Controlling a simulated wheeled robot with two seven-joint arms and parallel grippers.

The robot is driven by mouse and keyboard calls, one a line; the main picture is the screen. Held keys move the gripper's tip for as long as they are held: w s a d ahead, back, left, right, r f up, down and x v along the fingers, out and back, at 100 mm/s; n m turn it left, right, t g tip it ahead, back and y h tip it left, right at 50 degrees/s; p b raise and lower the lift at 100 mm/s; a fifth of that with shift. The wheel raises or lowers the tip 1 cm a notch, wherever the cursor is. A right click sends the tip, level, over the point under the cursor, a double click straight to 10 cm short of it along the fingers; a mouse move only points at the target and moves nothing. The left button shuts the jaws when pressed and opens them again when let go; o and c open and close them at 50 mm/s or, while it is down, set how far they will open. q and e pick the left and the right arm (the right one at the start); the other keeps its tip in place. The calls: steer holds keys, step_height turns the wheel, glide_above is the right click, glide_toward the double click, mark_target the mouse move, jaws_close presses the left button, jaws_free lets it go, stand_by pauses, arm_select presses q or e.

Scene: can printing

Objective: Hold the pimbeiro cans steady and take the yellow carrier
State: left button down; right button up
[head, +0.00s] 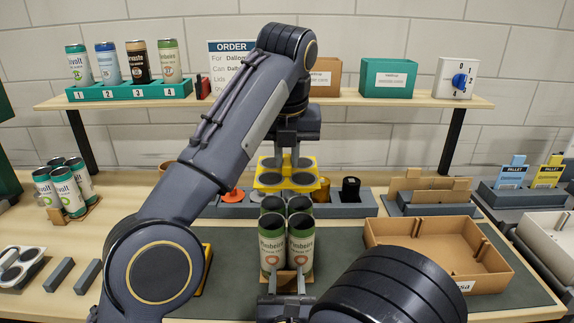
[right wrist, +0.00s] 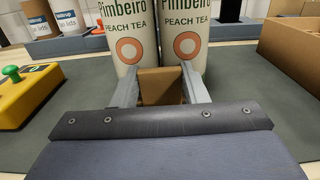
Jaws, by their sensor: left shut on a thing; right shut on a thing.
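The Pimbeiro cans (head: 286,240) stand upright as a close group on the dark mat, with dark tops and green and white peach tea labels. Their labels also show in the right wrist view (right wrist: 130,30). A brown tab (right wrist: 161,86) sticks out from under them. My right gripper (right wrist: 160,90) is shut on this tab, in front of the cans. The yellow carrier (head: 264,184), with dark round places in it, is behind and above the cans in the head view. My left gripper (head: 287,158) is shut on it from above. Whether carrier and cans touch is unclear.
A grey rack (head: 345,207) with coloured items stands behind the cans. An open cardboard box (head: 440,250) is to the right. A yellow box with a green button (right wrist: 22,95) is at left. More cans (head: 68,190) stand far left; my left arm crosses the view.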

steer(key=o, duration=1.1)
